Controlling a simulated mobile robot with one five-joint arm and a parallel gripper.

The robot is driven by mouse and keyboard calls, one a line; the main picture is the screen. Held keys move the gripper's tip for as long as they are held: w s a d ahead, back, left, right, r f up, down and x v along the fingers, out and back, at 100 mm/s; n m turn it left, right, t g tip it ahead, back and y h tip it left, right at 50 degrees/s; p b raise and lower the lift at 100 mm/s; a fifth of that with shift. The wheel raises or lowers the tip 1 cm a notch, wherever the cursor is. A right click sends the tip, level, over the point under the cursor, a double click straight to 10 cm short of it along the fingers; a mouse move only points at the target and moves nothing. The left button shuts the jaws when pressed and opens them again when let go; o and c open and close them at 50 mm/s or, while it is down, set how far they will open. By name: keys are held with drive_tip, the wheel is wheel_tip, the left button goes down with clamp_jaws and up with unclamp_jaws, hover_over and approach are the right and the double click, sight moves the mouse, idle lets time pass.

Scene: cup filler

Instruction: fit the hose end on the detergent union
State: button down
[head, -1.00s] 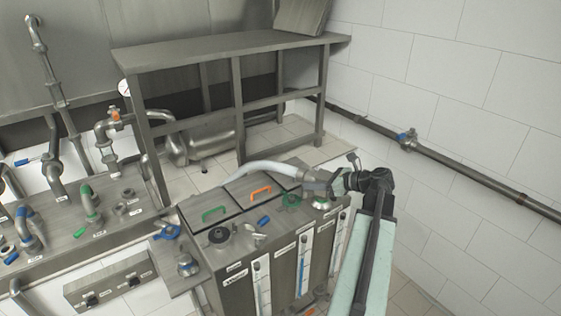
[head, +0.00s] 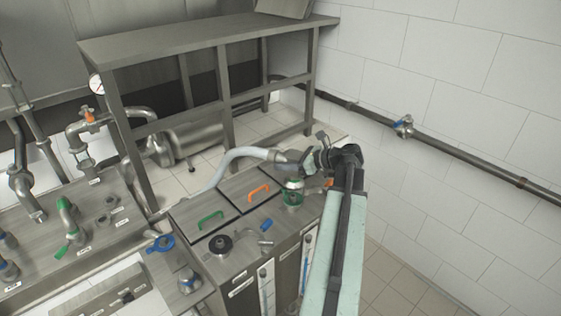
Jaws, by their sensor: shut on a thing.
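A pale hose (head: 232,160) rises from behind the steel tank and bends right to a grey metal hose end (head: 287,157). My gripper (head: 304,159) is shut on the hose end and holds it above the tank's back right part. Below it stands an upright fitting with a green collar (head: 292,196) and a silvery top. The hose end appears above this fitting, but I cannot tell the exact gap. The labels are too small to read, so I cannot tell for sure which fitting is the detergent union.
The tank top carries a green handle (head: 210,220), an orange handle (head: 259,192), a black round cap (head: 220,244) and a blue lever (head: 266,224). A steel bench (head: 200,40) stands behind. Floor at lower right is clear.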

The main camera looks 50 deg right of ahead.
drive_tip(key=shift+w+f+b, duration=0.2)
drive_tip(key=shift+f+b, duration=0.3)
drive_tip(key=shift+f, duration=0.1)
wheel_tip(320, 180, down, 3)
drive_tip(key=b, duration=0.3)
drive_tip(key=shift+a, duration=0.1)
drive_tip(key=shift+s+f+b, duration=0.1)
drive_tip(key=shift+f+b, duration=1.45)
drive_tip(key=c, duration=0.7)
unclamp_jaws()
drive_tip(key=shift+r, duration=0.1)
drive_tip(key=shift+s, duration=0.1)
